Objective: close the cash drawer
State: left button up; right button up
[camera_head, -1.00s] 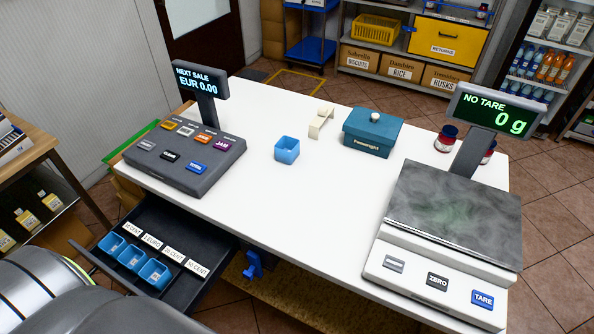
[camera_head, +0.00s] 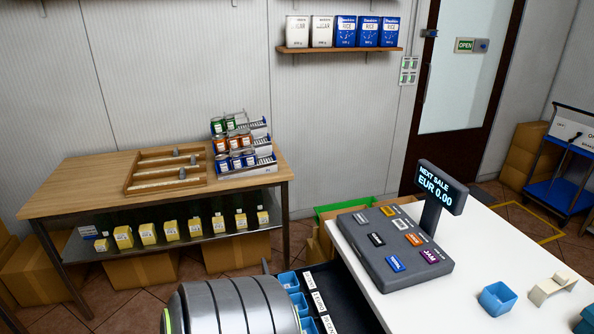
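The dark cash drawer (camera_head: 346,297) is pulled out from under the white counter (camera_head: 470,265), at the bottom middle of the head view. Blue cups (camera_head: 299,304) sit in it beside a row of white coin labels. Its near part runs out of the picture and is partly hidden behind my grey arm link. The dark cash register (camera_head: 392,246) stands on the counter above it, its display reading "NEXT SALE EUR 0.00". Neither of my grippers is in view.
A blue cup (camera_head: 497,299) and a cream stand (camera_head: 552,288) are on the counter. A glazed door (camera_head: 465,90) is behind; floor shows between table and counter.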

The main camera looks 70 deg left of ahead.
aim_at(337, 304)
jog(key=u, duration=2.4)
